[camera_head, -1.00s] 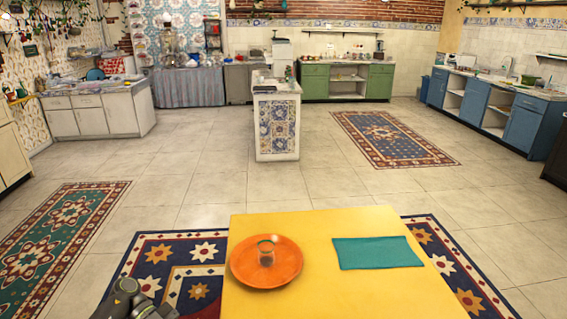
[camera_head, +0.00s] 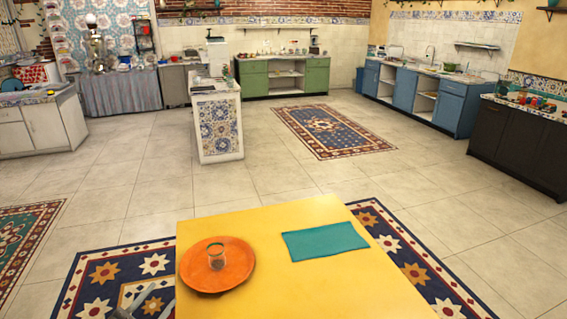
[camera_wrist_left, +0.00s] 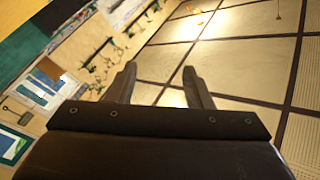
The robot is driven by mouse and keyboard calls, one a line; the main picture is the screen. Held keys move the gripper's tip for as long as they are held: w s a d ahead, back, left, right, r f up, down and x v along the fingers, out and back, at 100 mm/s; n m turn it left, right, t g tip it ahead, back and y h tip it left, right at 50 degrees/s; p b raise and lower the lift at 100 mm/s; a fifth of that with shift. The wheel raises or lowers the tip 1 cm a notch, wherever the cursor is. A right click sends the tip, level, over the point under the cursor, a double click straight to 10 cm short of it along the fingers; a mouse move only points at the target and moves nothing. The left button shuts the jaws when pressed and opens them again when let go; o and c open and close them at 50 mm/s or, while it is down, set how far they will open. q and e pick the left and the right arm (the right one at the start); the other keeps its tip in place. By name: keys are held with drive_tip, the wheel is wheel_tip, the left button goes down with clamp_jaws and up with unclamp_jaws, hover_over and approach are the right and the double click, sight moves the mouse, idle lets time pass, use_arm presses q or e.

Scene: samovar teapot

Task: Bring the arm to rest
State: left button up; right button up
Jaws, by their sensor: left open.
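My left gripper (camera_head: 146,311) shows at the bottom edge of the head view, just left of the yellow table, with only part of it in frame. In the left wrist view the same gripper (camera_wrist_left: 160,82) has its two fingers apart with nothing between them. That view faces the ceiling beams and a wall. My right gripper is not in view.
The yellow table (camera_head: 310,280) holds an orange plate (camera_head: 232,274) with a clear glass (camera_head: 216,256) on it, and a teal cloth (camera_head: 325,242) to the right. A tiled island (camera_head: 218,128) stands beyond. The floor between is open.

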use_arm(q)
drive_tip(key=s+a+f+n+g+y, duration=0.45)
drive_tip(key=s+a+n+y, duration=0.45)
drive_tip(key=n+y, duration=0.35)
drive_tip(key=s+d+f+g+h, duration=0.15)
drive_tip(key=s+d+g, duration=0.3)
drive_tip(key=s, duration=0.55)
drive_tip(key=s+d+f+g+h, duration=0.1)
drive_tip(key=s+d+f+g, duration=0.3)
drive_tip(key=s, duration=0.6)
wheel_tip(320, 180, down, 23)
drive_tip(key=a+g, duration=0.3)
drive_tip(key=s+d+f+h, duration=0.1)
drive_tip(key=s+f, duration=1.4)
drive_tip(key=f, duration=0.1)
drive_tip(key=shift+s+d+g, duration=0.2)
drive_tip(key=shift+d+g, duration=0.2)
